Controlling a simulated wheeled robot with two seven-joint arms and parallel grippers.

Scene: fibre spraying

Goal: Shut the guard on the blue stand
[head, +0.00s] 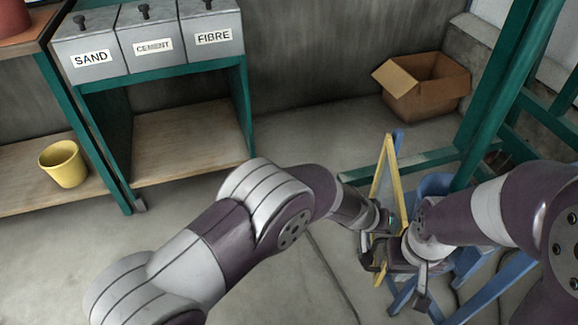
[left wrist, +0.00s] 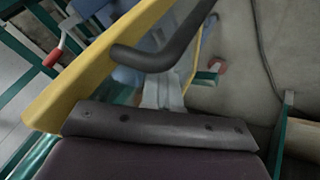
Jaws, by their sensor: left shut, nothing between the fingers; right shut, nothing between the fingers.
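The blue stand (head: 497,285) is at the lower right of the head view, partly hidden by my arms. Its guard (head: 396,178) is a yellow frame standing up at a tilt. In the left wrist view the guard's yellow bar (left wrist: 95,65) runs diagonally very close to my left gripper, with a dark bent bar (left wrist: 172,50) beside it. My left gripper (head: 374,262) is shut and empty beside the guard's lower part; I cannot tell if it touches. My right gripper (head: 421,298) is shut and empty close to it on the right, in front of the stand.
Teal posts and a low rail (head: 420,162) stand behind the stand. An open cardboard box (head: 430,95) lies by the wall. A bench with sand, cement and fibre bins (head: 180,62) and a yellow bucket (head: 64,164) are at left. The central floor is clear.

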